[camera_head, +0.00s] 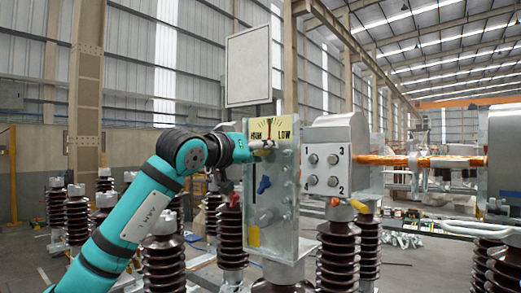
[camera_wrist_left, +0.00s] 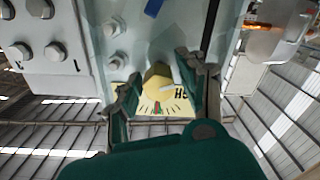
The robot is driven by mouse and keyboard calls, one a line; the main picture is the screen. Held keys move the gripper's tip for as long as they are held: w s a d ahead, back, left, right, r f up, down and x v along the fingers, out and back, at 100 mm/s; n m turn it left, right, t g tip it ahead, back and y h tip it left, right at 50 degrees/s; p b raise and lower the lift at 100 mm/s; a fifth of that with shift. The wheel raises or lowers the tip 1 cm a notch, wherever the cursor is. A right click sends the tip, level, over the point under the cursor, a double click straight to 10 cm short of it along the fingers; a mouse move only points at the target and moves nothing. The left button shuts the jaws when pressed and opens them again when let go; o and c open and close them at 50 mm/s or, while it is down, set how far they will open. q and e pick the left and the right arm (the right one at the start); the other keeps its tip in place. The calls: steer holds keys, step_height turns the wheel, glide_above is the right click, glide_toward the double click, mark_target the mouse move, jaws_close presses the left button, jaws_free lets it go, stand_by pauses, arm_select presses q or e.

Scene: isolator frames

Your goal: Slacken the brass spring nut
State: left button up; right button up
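The brass spring nut (camera_wrist_left: 157,76) is a gold-coloured knob on the grey panel, beside the yellow HIGH/LOW dial, in the left wrist view. My left gripper (camera_head: 260,150) is at the panel just below the dial. In the left wrist view its two dark fingers (camera_wrist_left: 160,88) stand apart, one on each side of the nut, with narrow gaps showing. Whether they touch it is unclear. My right gripper is out of view.
A blue lever (camera_head: 263,185) is on the panel below the gripper. A grey box with numbered bolts (camera_head: 324,169) stands to the right. Several brown ribbed insulators (camera_head: 163,262) stand below and around. A blank grey plate (camera_head: 249,66) rises above the panel.

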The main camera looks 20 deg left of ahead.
arm_select(q)
jaws_close()
